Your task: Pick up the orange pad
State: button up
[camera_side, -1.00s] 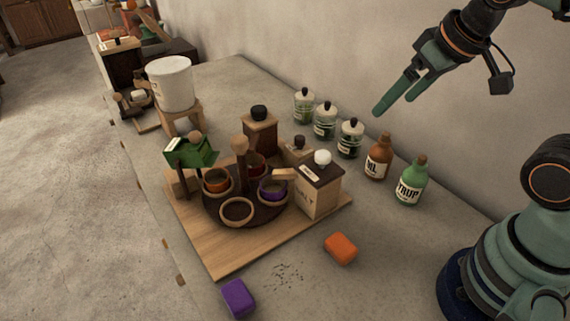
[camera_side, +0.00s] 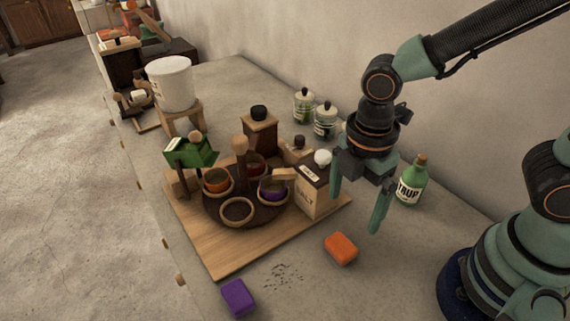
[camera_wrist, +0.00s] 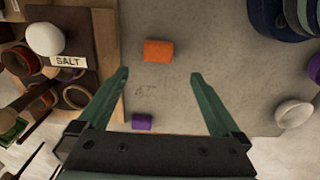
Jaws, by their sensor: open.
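The orange pad (camera_side: 341,249) lies flat on the grey counter, just off the right corner of the wooden board. In the wrist view the orange pad (camera_wrist: 158,51) shows beyond the fingertips, near the top middle. My gripper (camera_side: 356,208) is open and empty, pointing down above the counter, higher than the pad and a little behind and right of it in the side view. In the wrist view the two green fingers of my gripper (camera_wrist: 159,75) are spread wide, with bare counter between them.
A purple pad (camera_side: 238,298) lies near the counter's front edge. The salt box (camera_side: 318,192) stands on the wooden board (camera_side: 225,262), close left of my gripper. A green syrup bottle (camera_side: 411,182) stands to the right. Counter around the orange pad is clear apart from dark specks.

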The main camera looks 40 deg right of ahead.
send_over(340, 245)
jog(key=f, duration=0.6)
jog(key=shift+s+d+f, duration=0.15)
jog(key=shift+s+d, duration=0.05)
jog(key=shift+d, duration=0.15)
jog(key=shift+w+a+f, duration=0.15)
jog(key=shift+f, duration=1.25)
jog(key=shift+w+a+f, duration=0.1)
jog(key=shift+a+f, duration=0.05)
jog(key=shift+f, duration=1.2)
jog(key=c, duration=1.3)
